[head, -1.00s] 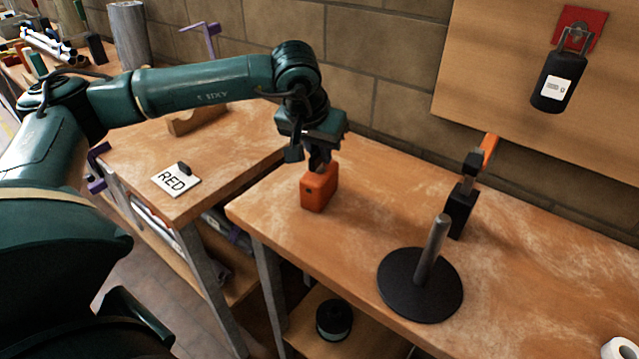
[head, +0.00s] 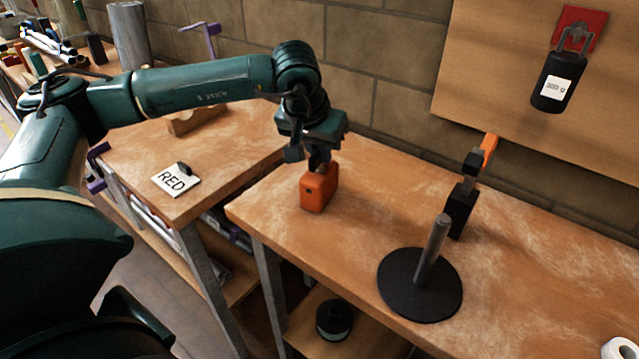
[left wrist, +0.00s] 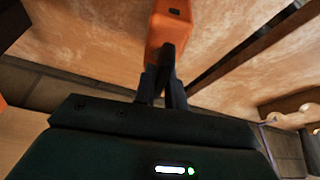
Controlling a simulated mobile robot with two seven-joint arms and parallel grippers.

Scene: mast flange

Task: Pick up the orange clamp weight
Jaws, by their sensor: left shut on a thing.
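The orange clamp weight (head: 318,192) is a small block standing upright at the left end of the right-hand workbench, near its front left corner. My left gripper (head: 319,167) reaches down onto it from above and is shut on its upper part. In the left wrist view the weight (left wrist: 172,24) shows at the top, with the fingers (left wrist: 162,80) closed at its near end. The weight appears to rest on the bench top. My right gripper is not in view.
A black disc base with a grey post (head: 420,285) stands on the bench to the right. Behind it is a black and orange clamp (head: 462,205). A black padlock-like weight (head: 554,83) hangs on the wall board.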

